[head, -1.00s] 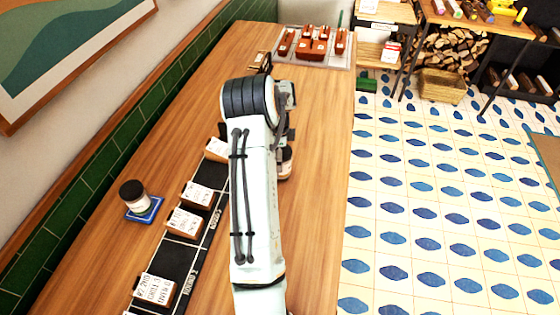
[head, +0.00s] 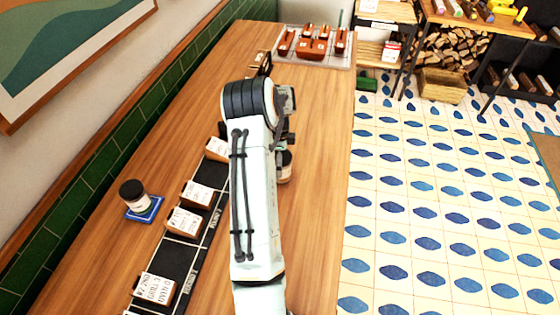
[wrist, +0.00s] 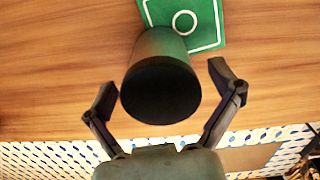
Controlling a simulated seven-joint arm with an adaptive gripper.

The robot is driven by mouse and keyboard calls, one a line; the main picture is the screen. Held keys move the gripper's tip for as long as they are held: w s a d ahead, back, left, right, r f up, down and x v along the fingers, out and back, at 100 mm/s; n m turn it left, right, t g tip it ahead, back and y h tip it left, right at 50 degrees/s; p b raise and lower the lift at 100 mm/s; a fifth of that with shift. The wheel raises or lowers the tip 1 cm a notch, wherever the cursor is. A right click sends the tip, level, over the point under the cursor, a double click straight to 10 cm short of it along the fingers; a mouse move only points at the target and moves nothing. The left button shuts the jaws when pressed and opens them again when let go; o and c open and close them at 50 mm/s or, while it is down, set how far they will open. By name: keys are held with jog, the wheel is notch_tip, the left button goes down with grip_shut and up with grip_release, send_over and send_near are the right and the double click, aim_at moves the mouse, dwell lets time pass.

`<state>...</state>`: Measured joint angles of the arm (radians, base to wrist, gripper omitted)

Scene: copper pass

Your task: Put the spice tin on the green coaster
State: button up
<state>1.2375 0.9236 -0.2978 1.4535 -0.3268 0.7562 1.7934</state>
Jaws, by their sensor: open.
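The spice tin (wrist: 160,90), dark with a black lid, is seen from above in the wrist view. My gripper (wrist: 163,82) is open, with one finger on each side of the tin and visible gaps between. The green coaster (wrist: 207,28), with a white border and ring, lies behind the tin, which covers part of it. I cannot tell whether the tin's base rests on the coaster. In the head view a small part of a tin (head: 285,166) shows beside my arm; the coaster and fingers are hidden there.
Another black-lidded jar (head: 133,194) stands on a blue coaster (head: 147,213) at left. A black rail (head: 178,262) with several labelled blocks runs along the wooden counter (head: 315,180). A tray (head: 288,44) of reddish containers is at the far end. The counter's right edge borders a tiled floor.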

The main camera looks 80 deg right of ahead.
notch_tip(320, 180, up, 12)
jog(key=shift+f, duration=0.15)
jog(key=shift+w+a, duration=0.1)
jog(key=shift+w, duration=0.05)
jog(key=w+a+r+n, duration=0.5)
jog(key=w+a+n, duration=0.2)
jog(key=w+a, duration=0.35)
jog(key=w+a+r+n, duration=0.2)
jog(key=a+n, duration=0.4)
jog(key=a, duration=0.3)
jog(key=w+a+r+n, duration=0.3)
jog(key=a+n, duration=0.2)
jog(key=a, duration=0.4)
jog(key=s+a+f+n, duration=0.1)
jog(key=s+a+n, duration=0.4)
jog(key=a+n, duration=0.3)
jog(key=s+a+f+n, duration=0.1)
jog(key=s+a+n, duration=0.5)
jog(key=a+n, duration=0.3)
jog(key=shift+s+a+f+y, duration=0.25)
jog(key=shift+a+y, duration=0.15)
jog(key=shift+a, duration=0.1)
jog(key=shift+o, duration=0.4)
jog(key=shift+w, duration=0.1)
